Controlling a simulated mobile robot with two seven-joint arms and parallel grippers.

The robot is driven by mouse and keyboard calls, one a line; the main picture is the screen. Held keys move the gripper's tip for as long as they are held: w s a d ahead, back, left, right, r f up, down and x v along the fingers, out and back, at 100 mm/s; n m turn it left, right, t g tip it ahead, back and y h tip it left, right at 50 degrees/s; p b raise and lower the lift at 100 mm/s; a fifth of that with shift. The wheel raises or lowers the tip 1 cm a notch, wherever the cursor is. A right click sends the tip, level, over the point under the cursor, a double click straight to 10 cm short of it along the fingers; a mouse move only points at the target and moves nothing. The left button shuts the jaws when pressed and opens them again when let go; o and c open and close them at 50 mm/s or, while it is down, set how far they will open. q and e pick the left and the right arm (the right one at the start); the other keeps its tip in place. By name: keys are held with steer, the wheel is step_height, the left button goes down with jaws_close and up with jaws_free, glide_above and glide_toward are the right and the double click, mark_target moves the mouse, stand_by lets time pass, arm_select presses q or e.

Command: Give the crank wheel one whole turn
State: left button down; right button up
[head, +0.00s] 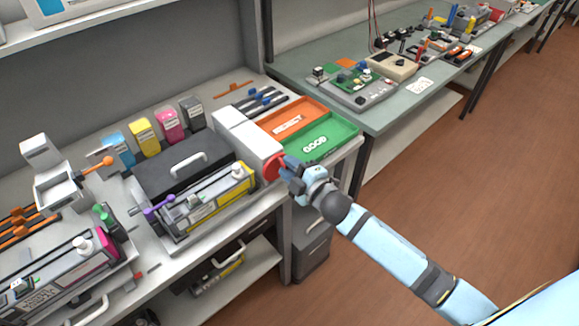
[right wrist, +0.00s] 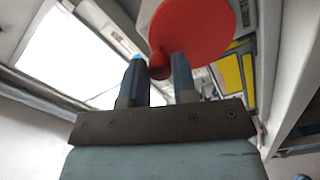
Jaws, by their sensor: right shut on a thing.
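The red crank wheel (head: 271,167) is on the right end of a light grey box unit (head: 245,138) on the bench. In the right wrist view the wheel is a red disc (right wrist: 198,30) with a red knob (right wrist: 159,63) standing out from it. My right gripper (head: 284,168) is at the wheel's right side, shut on the knob. In the right wrist view its two fingers (right wrist: 158,70) stand on either side of the knob. My left gripper is not in view.
A green GOOD tray (head: 338,131) and an orange REJECT tray (head: 313,112) lie just behind the wheel. A cartridge with a yellow side (head: 243,187) sits in a holder left of the wheel. Open floor (head: 470,180) lies to the right.

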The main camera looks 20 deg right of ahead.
steer(key=o, duration=0.9)
steer(key=b+v, duration=0.2)
steer(key=v, duration=1.1)
steer(key=shift+s, duration=0.4)
steer(key=shift+d, duration=0.1)
